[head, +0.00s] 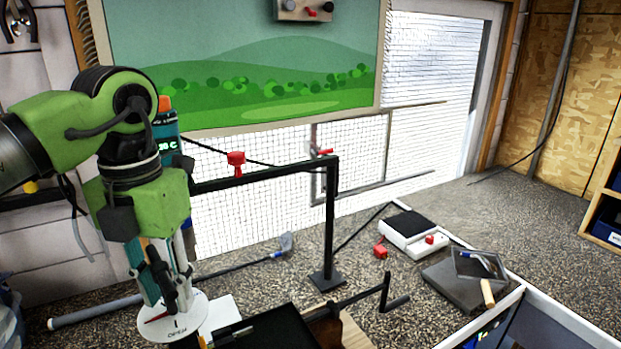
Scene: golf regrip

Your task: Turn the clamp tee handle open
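A black clamp tee handle (388,290) shows at the bottom centre of the head view. Its rod runs left to a clamp (325,326) by a wooden block, cut off by the lower frame edge. The crossbar stands tilted at the rod's right end. My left gripper (168,300) points down at the left, well apart from the handle, above a round white disc (172,320). Its fingers overlap teal parts behind them, so I cannot tell whether they are open or shut. My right gripper is not in view.
A black post stand (331,215) with a horizontal bar rises behind the clamp. A golf club (225,269) lies behind my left gripper. A white scale-like device (412,232) and a grey block (455,286) sit to the right. Speckled bench top is clear around the handle's right side.

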